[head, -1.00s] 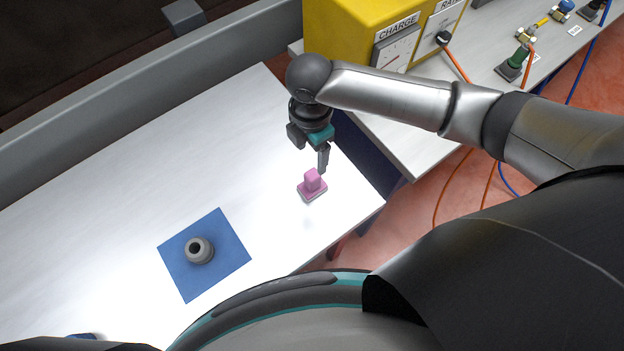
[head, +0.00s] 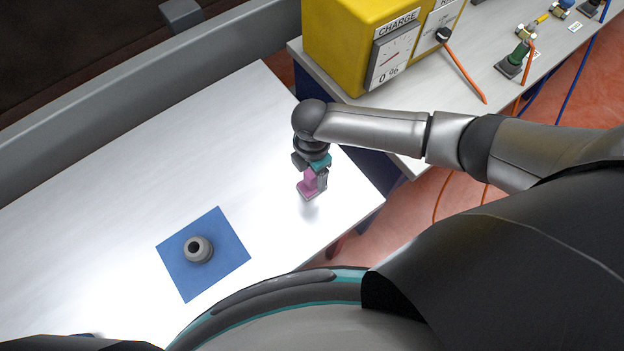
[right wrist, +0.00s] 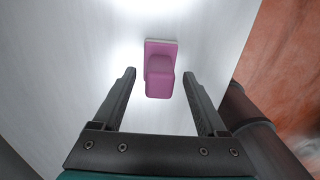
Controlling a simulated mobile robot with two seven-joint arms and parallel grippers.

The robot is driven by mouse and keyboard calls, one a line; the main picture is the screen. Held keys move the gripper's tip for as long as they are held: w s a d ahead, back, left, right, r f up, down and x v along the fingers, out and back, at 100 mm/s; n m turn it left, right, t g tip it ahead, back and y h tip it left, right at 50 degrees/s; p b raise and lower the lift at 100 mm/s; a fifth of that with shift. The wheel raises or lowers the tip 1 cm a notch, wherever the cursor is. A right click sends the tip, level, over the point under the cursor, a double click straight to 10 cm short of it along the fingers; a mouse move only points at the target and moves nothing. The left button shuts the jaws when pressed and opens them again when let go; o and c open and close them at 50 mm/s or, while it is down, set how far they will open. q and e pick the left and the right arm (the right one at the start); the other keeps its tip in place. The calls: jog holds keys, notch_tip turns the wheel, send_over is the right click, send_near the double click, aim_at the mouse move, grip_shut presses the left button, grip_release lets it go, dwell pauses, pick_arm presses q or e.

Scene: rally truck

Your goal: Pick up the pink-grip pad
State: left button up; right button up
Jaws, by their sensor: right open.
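The pink-grip pad (head: 309,184) sits on the white table near its right edge in the head view. It has a pink raised grip on a flat base. In the right wrist view the pad (right wrist: 160,72) is upper centre, with the grip lying between the lines of the two fingers, near their tips. My right gripper (head: 317,182) is open and close above the pad, partly covering it in the head view. In the right wrist view its open fingers (right wrist: 158,80) stand to either side with gaps to the grip. My left gripper is not in view.
A blue square mat (head: 222,232) with a grey ring-shaped part (head: 198,249) lies on the white table (head: 130,180). A yellow charge box (head: 345,40) stands on a second bench at the back right. The table's middle is clear.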

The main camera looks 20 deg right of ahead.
grip_shut()
dwell(0.5)
dwell(0.8)
